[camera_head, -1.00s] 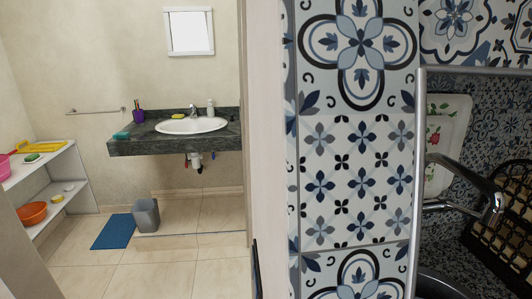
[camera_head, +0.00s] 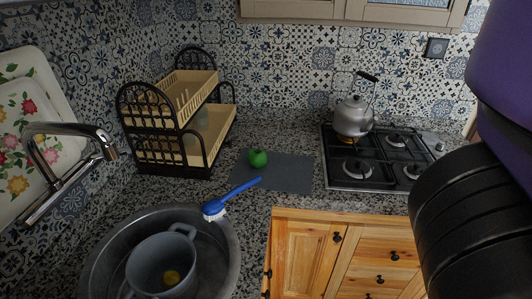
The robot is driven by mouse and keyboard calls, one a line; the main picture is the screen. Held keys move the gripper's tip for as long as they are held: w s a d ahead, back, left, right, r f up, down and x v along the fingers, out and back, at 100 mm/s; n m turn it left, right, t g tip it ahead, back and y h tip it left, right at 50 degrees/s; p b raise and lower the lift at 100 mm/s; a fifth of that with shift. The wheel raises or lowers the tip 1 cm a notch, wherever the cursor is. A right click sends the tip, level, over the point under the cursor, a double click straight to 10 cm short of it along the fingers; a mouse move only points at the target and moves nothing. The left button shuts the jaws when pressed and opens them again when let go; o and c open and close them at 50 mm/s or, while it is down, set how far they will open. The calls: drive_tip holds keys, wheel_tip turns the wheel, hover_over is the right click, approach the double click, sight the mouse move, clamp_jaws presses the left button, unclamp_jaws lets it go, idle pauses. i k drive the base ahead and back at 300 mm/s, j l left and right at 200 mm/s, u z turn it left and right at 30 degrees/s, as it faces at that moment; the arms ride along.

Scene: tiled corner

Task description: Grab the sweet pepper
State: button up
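A small, rounded green thing that looks like the sweet pepper (camera_head: 258,158) lies on a flat grey mat (camera_head: 290,174) on the speckled counter, near the middle of the head view. It is too small to make out in detail. Nothing covers it. My gripper is not in view. Large purple and black parts of my arm fill the right edge of the view, well to the right of the green thing.
A blue-handled brush (camera_head: 232,197) lies between the mat and the round sink (camera_head: 92,268), which holds a grey pot (camera_head: 150,262). A two-tier rack (camera_head: 190,145) stands left of the mat. A gas stove (camera_head: 345,180) with a kettle (camera_head: 353,118) is to the right. Wooden cabinets (camera_head: 305,250) are below.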

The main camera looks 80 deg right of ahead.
sight(257, 158)
drive_tip(key=z, duration=1.35)
